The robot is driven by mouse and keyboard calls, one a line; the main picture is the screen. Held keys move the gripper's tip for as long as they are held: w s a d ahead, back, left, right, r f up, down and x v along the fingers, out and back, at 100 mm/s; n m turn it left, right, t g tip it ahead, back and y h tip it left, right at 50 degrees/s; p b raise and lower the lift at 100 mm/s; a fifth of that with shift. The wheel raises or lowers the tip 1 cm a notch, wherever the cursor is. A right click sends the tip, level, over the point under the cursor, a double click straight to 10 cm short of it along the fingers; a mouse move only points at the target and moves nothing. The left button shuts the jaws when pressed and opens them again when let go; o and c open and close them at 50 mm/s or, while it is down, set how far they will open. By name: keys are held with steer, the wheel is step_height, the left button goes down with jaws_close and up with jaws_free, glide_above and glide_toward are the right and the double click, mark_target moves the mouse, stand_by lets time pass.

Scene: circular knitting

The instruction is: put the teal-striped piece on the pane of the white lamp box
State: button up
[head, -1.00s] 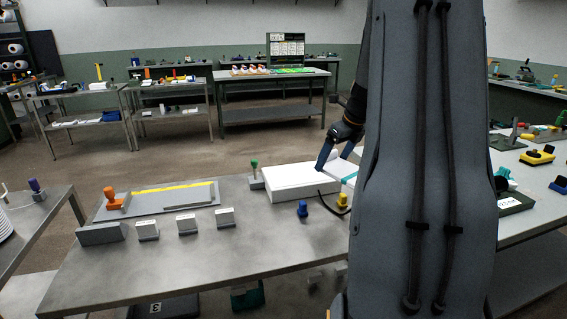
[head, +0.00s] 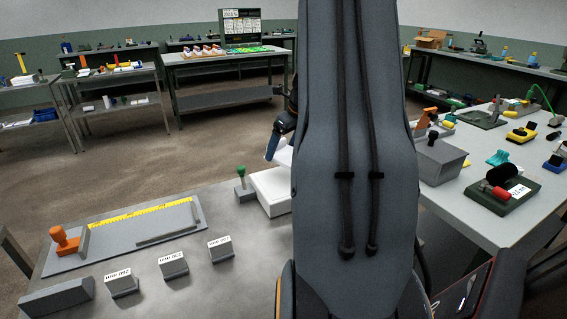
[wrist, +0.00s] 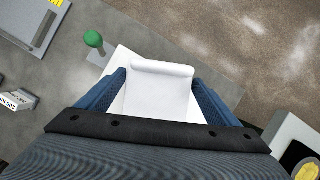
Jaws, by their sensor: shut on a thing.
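My gripper (wrist: 160,80) is shut on a white piece (wrist: 160,92) with a rolled far edge, held between the blue fingers in the wrist view. No teal stripe shows on it now. In the head view one blue finger of my gripper (head: 274,145) and a bit of the white piece (head: 285,156) show left of my arm. The white lamp box (head: 268,192) lies on the grey table, its right part hidden by my arm. In the wrist view a corner of the lamp box (wrist: 119,57) shows behind the piece. I cannot tell the gap between them.
A green-knobbed stand (head: 241,180) is by the box's left corner. Several labelled grey blocks (head: 172,265) stand in front. A grey board with a yellow ruler (head: 140,213) lies left, with an orange-handled tool (head: 66,240). A second table (head: 470,190) with tools is at right.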

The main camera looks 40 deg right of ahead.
mark_target(283, 170)
steer(key=shift+f+p, duration=0.3)
steer(key=shift+f, duration=2.5)
steer(key=shift+f, duration=0.1)
steer(key=o, duration=1)
steer(key=b+v, duration=0.1)
steer(key=v, duration=1.1)
steer(key=shift+s+b, duration=0.1)
steer(key=shift+b, duration=0.25)
steer(key=a+f+n+g, duration=0.1)
steer(key=a+f+n, duration=0.1)
steer(key=a+n, duration=0.75)
steer(key=a+f+n+g, duration=0.15)
steer(key=a+n, duration=0.45)
steer(key=a, duration=0.7)
steer(key=s+a+f+n, duration=0.1)
steer(key=s+a+n, duration=0.3)
steer(key=a+n, duration=0.2)
steer(key=s+a+f+n+g, duration=0.1)
steer(key=s+a+f+n, duration=0.1)
steer(key=s+a+n, duration=0.2)
steer(key=s+a+f+n, duration=0.1)
steer(key=s+a+n, duration=0.4)
steer(key=a+n, duration=0.3)
steer(key=shift+f+n, duration=0.3)
steer(key=shift+n, duration=0.45)
